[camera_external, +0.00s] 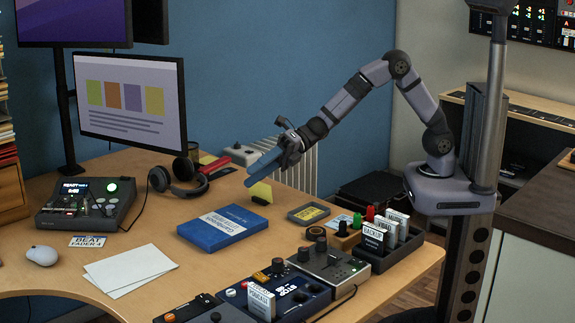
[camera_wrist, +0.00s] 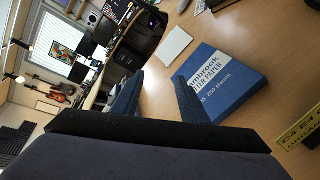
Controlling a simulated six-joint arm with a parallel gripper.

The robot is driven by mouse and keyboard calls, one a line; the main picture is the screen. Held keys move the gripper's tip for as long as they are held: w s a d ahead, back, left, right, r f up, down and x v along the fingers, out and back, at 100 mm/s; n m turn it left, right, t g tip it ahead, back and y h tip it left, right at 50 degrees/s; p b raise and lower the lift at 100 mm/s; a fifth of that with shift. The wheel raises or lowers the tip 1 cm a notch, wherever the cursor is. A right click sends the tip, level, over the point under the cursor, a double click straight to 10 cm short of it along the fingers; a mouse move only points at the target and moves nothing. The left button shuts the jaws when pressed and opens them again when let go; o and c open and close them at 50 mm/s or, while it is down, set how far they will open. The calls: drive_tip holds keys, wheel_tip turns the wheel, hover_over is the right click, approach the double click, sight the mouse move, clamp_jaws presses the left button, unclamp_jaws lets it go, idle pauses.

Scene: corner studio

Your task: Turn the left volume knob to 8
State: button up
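My gripper (camera_external: 254,176) is raised over the desk, behind the blue paper pack (camera_external: 224,228). In the wrist view my gripper (camera_wrist: 158,84) has its two dark fingers clearly apart, with nothing between them. Black knobs stand on the devices at the desk's front: one knob (camera_external: 278,265) on the dark blue unit (camera_external: 288,298), and a knob (camera_external: 303,254) and another knob (camera_external: 321,243) at the grey unit (camera_external: 331,263). I cannot tell which is the left volume knob, nor read any scale or pointer. The wrist view shows none of these knobs. My gripper is well apart from them.
A tray of upright cards (camera_external: 376,236) stands right of the grey unit. Headphones (camera_external: 180,180), a control device (camera_external: 86,205), papers (camera_external: 130,268) and mouse (camera_external: 41,256) occupy the left.

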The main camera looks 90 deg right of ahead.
sight(320, 239)
drive_tip(key=s+a+f+n+g+y+b, duration=0.2)
drive_tip(key=s+a+n+g, duration=0.1)
drive_tip(key=n, duration=0.3)
drive_tip(key=s+a+f+n+g+y+b, duration=0.2)
drive_tip(key=s+a+f+n+g+y, duration=0.1)
drive_tip(key=s+a+n, duration=0.1)
drive_tip(key=s+a+f+n+g+y+b, duration=0.2)
drive_tip(key=s+a+n+g+b, duration=0.1)
drive_tip(key=a+n, duration=0.3)
drive_tip(key=shift+s+f+n+g+y, duration=0.3)
drive_tip(key=shift+n, duration=0.7)
drive_tip(key=s+n+g, duration=0.1)
drive_tip(key=s+f+n+g+b, duration=0.1)
drive_tip(key=s+n, duration=0.1)
drive_tip(key=s+a+n+g, duration=0.1)
drive_tip(key=g, duration=0.1)
drive_tip(key=shift+s+f+n, duration=0.15)
drive_tip(key=shift+f+n, duration=0.15)
drive_tip(key=shift+s+n, duration=0.3)
drive_tip(key=shift+s+a, duration=0.2)
drive_tip(key=shift+a, duration=1)
drive_tip(key=shift+s+a, duration=0.25)
drive_tip(key=shift+a, duration=0.9)
drive_tip(key=shift+s+a, duration=0.2)
drive_tip(key=shift+a, duration=1)
clamp_jaws()
drive_tip(key=shift+f, duration=0.1)
